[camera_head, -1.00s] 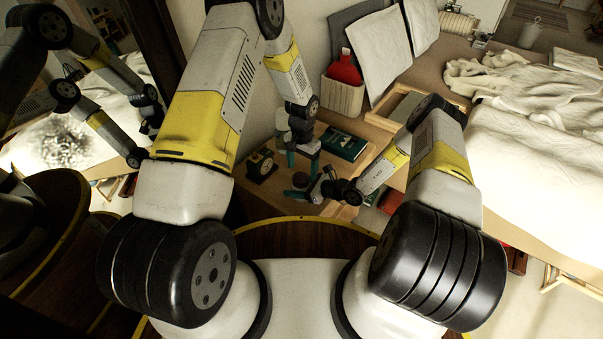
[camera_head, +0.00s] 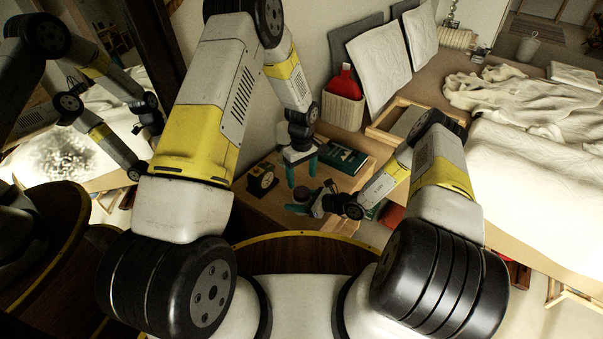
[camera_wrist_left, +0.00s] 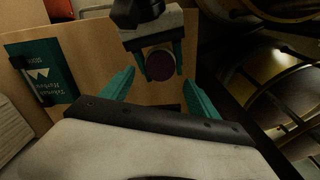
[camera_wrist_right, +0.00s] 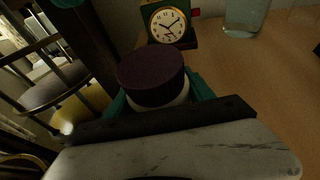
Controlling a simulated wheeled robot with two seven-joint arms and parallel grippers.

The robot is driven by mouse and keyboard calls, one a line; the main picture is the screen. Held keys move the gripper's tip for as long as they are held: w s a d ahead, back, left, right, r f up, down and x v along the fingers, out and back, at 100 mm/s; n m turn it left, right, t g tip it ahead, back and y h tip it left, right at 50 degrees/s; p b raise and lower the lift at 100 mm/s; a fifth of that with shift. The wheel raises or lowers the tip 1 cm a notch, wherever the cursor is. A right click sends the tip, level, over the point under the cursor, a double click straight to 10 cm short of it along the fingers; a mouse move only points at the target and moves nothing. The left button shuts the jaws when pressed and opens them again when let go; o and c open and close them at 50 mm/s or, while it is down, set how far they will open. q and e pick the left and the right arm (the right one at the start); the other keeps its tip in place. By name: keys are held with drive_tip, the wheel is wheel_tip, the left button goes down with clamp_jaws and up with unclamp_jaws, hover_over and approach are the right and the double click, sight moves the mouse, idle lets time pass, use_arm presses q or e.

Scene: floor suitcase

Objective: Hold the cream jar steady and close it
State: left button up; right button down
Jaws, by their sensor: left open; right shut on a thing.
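The cream jar is a small white pot (camera_wrist_right: 172,108) with a dark purple lid (camera_wrist_right: 150,75) on top, seen close in the right wrist view. I cannot tell how tight the lid is. In the head view the jar (camera_head: 301,194) stands upright over the small wooden table. My right gripper (camera_head: 300,207) is shut around the jar body from the side. My left gripper (camera_head: 301,170) is open and empty, its teal fingers above and apart from the lid. The left wrist view shows the round lid (camera_wrist_left: 160,66) beyond and between the open left fingertips.
A green book (camera_head: 342,158) lies behind. A wicker basket (camera_head: 343,108) with a red bottle and a wooden tray (camera_head: 388,125) are farther back. The bed (camera_head: 530,150) is right.

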sight(301, 191)
use_arm(q)
drive_tip(key=n, duration=0.4)
drive_tip(key=shift+r, duration=0.3)
drive_tip(key=n, duration=0.4)
drive_tip(key=shift+r, duration=0.3)
drive_tip(key=shift+f, duration=4)
